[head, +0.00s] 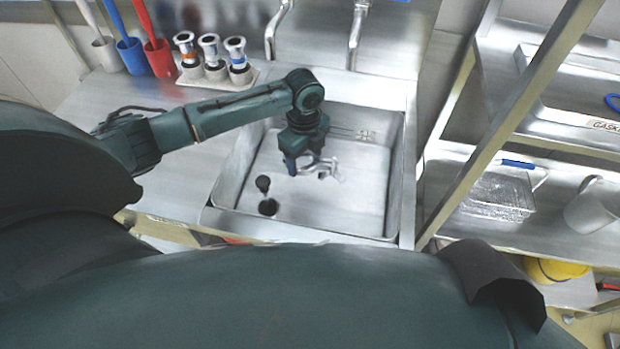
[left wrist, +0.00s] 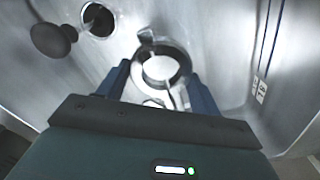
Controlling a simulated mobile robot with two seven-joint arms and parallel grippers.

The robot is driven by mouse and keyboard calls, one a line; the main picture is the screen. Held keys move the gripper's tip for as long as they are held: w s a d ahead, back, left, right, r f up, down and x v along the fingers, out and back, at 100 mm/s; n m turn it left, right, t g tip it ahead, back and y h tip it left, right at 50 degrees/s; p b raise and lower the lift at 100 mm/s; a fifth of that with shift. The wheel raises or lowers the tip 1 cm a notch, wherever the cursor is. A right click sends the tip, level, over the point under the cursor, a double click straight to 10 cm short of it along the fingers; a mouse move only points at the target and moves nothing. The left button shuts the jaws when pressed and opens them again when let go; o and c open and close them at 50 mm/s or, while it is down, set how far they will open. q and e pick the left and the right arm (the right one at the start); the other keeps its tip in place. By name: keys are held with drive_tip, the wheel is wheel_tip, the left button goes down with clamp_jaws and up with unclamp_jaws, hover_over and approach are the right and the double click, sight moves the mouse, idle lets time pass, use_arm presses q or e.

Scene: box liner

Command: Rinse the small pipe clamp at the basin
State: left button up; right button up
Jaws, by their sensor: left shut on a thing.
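The small pipe clamp (head: 322,169) is a silvery metal ring with a projecting end. My left gripper (head: 306,166) is shut on it and holds it inside the steel basin (head: 340,212). The left wrist view shows the clamp's ring (left wrist: 183,68) between the two blue fingers of the left gripper (left wrist: 161,85). The gap between the clamp and the basin floor is hard to judge. Two metal taps (head: 356,38) rise at the basin's back; no water stream is visible. My right gripper is not in view.
The drain hole (head: 268,207) is open, with a dark stopper (head: 263,184) beside it. A holder with several capped bottles (head: 210,52) and colored brushes in cups (head: 158,55) stand at the back left. A shelf rack (head: 590,245) stands to the right of the basin.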

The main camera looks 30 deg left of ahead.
use_arm(q)
wheel_tip(320, 180, up, 10)
drive_tip(key=shift+f, duration=0.15)
idle(0.8)
idle(2.0)
wheel_tip(320, 180, up, 4)
idle(0.4)
idle(0.7)
